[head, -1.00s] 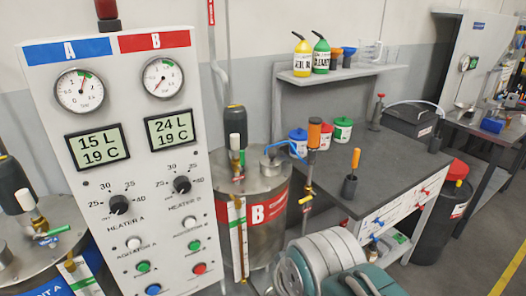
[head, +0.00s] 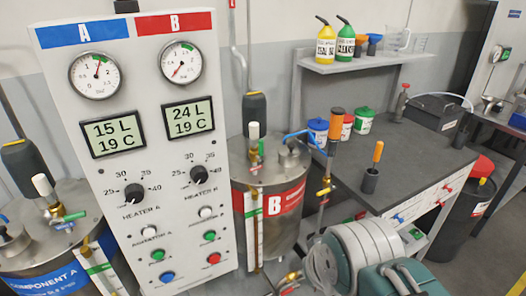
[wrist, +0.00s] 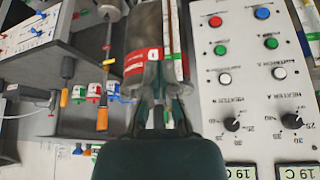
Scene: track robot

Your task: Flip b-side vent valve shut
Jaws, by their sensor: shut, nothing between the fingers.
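Tank B (head: 262,225), a metal drum with a red band marked B, stands right of the control panel. On its lid is a small brass valve with a white cap (head: 253,131) and a small green lever (head: 261,147). This fitting looks like the vent valve; the lever's exact angle is too small to tell. In the wrist view, which is turned upside down, my gripper (wrist: 163,85) is shut and empty, in front of the red band of tank B (wrist: 137,68). Its fingers hide part of the tank. The valve is not clear there. My arm fills the lower right of the head view.
The control panel (head: 150,240) stands close left of tank B. Tank A (head: 50,270), with a similar green-levered valve (head: 68,218), is at far left. An orange-handled upright pipe (head: 328,170) and a dark workbench (head: 410,175) stand to the right.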

